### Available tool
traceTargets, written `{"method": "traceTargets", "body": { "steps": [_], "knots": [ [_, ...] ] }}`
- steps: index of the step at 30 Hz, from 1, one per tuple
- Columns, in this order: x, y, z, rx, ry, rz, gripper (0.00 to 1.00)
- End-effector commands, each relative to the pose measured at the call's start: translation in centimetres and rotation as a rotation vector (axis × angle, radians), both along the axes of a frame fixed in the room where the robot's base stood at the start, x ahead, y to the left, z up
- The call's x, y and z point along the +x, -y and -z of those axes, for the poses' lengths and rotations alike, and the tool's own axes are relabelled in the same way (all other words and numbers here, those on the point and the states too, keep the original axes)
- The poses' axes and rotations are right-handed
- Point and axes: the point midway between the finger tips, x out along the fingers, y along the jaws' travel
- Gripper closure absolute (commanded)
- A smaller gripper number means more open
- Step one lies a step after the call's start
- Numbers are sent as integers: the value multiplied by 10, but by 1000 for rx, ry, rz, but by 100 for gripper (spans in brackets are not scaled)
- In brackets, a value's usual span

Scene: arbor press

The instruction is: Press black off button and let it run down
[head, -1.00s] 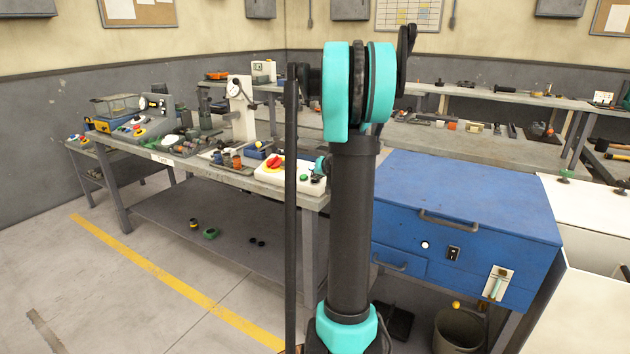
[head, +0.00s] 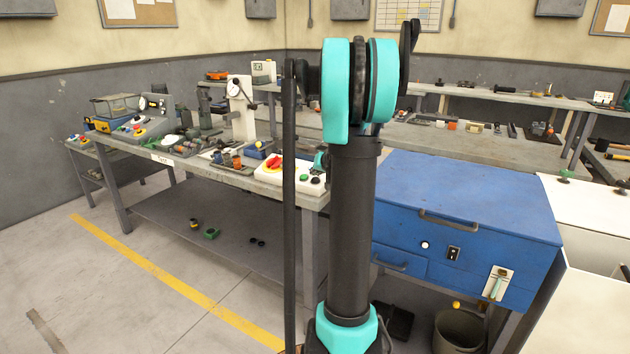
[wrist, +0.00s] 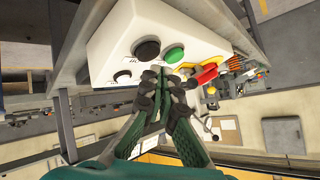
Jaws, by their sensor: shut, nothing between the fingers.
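A white control box (wrist: 170,25) fills the upper middle of the wrist view, with a black button (wrist: 147,50), a green button (wrist: 174,54) and a red paddle-like part (wrist: 205,74) on yellow. My gripper (wrist: 163,72) is shut and empty. Its tips are close to the box face, just below the black and green buttons in the picture; contact cannot be told. In the head view the box (head: 266,178) stands at the near right end of the left bench, with the black button (head: 315,180) and green button (head: 303,177) visible. My arm hides part of the gripper there.
A smaller dark control (wrist: 122,76) sits near the box edge. The left bench (head: 225,173) carries a white gauge stand (head: 240,105) and several small parts. A blue cabinet (head: 465,190) stands to the right. Floor is open at the left (head: 90,290).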

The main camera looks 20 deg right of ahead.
Motion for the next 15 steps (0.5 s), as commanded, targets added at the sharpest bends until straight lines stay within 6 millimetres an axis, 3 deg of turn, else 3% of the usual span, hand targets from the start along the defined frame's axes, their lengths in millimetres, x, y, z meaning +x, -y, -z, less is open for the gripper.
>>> {"method": "traceTargets", "body": {
  "steps": [5, 15],
  "knots": [
    [-1, -1, -5, 0, 0, 0, 100],
    [-6, -8, -35, 0, 0, 0, 100]
  ]
}}
